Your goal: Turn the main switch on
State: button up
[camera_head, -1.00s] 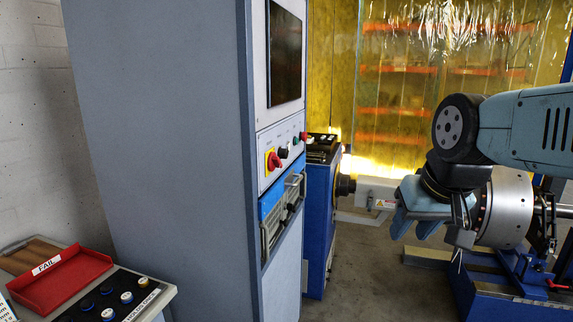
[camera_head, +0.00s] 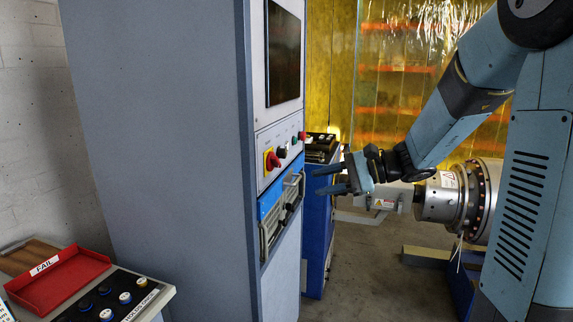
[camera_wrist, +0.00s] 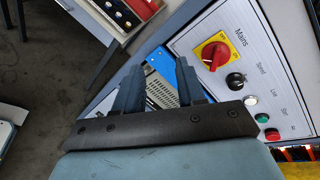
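The main switch (camera_head: 272,160) is a red knob on a yellow plate on the front panel of the tall grey cabinet (camera_head: 165,140). In the wrist view the switch (camera_wrist: 216,55) sits right of the fingers, beside the label "Mains". My gripper (camera_head: 324,180) is right of the cabinet front, with its fingers pointing left towards it. It is apart from the panel and touches nothing. In the wrist view my gripper (camera_wrist: 158,78) is open and empty, with a clear gap between its two fingers. Nothing hides the knob.
Beside the switch are a black knob (camera_wrist: 235,81), a white button, a green button (camera_wrist: 262,118) and a red button (camera_wrist: 272,134). Below it is a blue unit with protruding handles (camera_head: 292,192). A red FAIL tray (camera_head: 62,278) lies at lower left. Silver rotor machinery (camera_head: 470,200) stands at right.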

aim_at(279, 163)
jog(key=w+d+m+t+y, duration=0.3)
jog(key=w, duration=0.4)
jog(key=x, duration=1.3)
jog(key=shift+w+a+r, duration=0.15)
jog(key=shift+w, duration=0.3)
grip_shut()
